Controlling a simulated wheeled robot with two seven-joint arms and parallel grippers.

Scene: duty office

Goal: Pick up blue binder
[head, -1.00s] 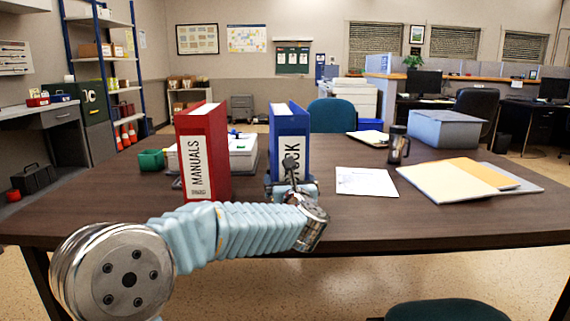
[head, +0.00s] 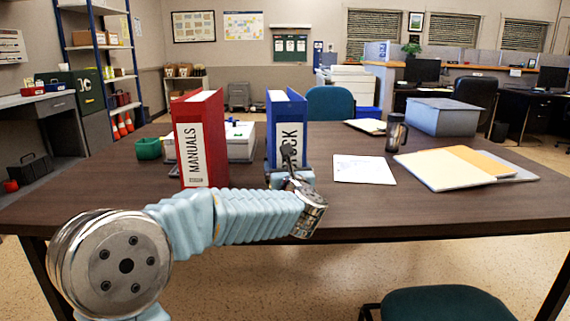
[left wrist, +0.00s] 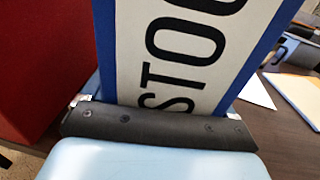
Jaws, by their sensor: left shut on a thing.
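The blue binder (head: 297,125) stands upright on the dark table, its white spine label facing me. Only "OCK" of the label shows in the head view, and "STO" in the left wrist view, where the binder (left wrist: 265,45) fills the upper middle. My left gripper (head: 287,172) is at the lower spine of the binder, shut on it. In the left wrist view the gripper's fingers (left wrist: 160,108) sit at either side of the spine. The binder's lower end is hidden behind my gripper. My right gripper is not in view.
A red "MANUALS" binder (head: 205,145) stands close left of the blue one. Behind them are a white paper stack (head: 241,147) and a green box (head: 148,149). To the right lie paper (head: 363,170), a dark mug (head: 396,132), folders (head: 455,167) and a grey box (head: 441,117).

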